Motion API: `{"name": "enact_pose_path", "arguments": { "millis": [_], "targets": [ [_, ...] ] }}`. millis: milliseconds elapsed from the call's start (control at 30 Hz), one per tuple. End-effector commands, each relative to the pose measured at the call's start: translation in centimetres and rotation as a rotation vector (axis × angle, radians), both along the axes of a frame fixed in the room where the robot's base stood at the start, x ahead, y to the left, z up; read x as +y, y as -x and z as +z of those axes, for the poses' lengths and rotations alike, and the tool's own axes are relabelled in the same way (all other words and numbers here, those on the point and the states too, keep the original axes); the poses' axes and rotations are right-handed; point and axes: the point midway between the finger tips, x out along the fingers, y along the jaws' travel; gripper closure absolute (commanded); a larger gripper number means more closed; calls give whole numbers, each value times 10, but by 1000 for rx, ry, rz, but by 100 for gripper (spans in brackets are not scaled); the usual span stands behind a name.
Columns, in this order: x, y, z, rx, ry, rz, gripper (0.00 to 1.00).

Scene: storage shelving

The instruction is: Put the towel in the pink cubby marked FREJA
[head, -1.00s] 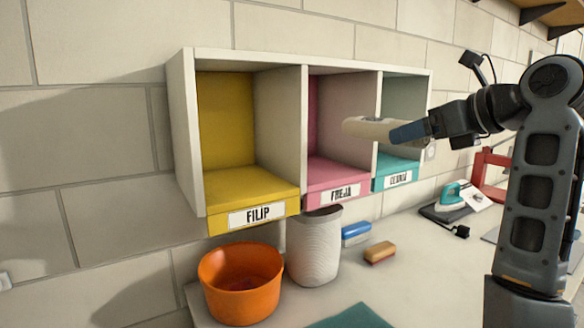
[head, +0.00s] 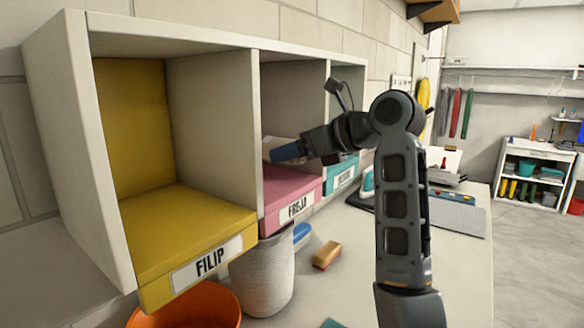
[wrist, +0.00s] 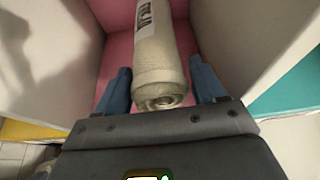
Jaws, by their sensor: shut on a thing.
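The towel is a cream roll (wrist: 158,65) with a white label in dark lettering, seen lengthwise in the wrist view. My gripper (wrist: 160,82), with blue fingers, is shut on it near its close end. The pink cubby marked FREJA (head: 292,188) is the middle of three. In the head view my gripper (head: 284,152) is at this cubby's opening. The towel (head: 272,143) shows only partly there, above the pink floor, its far part hidden by the divider. In the wrist view pink surfaces (wrist: 115,50) lie beyond the towel, with pale walls on both sides.
The yellow FILIP cubby (head: 190,230) is on the left, the teal cubby (head: 343,170) on the right. Pale dividers (head: 215,120) separate them. Below are an orange bowl (head: 190,305), a ribbed white bin (head: 262,275) and a brush (head: 327,255) on the counter.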

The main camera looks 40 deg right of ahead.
Motion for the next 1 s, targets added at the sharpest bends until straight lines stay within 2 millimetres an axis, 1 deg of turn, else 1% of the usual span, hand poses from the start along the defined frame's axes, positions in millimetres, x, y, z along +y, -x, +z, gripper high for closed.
{"name": "enact_pose_path", "arguments": {
  "millis": [100, 233, 467, 500, 733, 1000],
  "targets": [
    [0, 1, -17, 3, -1, -1, 69],
    [0, 1, -34, 1, -2, -1, 69],
    [0, 0, -36, 0, 0, 0, 69],
    [0, 0, -37, 1, 0, 1, 26],
    [0, 0, -37, 1, 0, 0, 5],
    [0, 2, -36, 0, 0, 0, 5]
  ]
}}
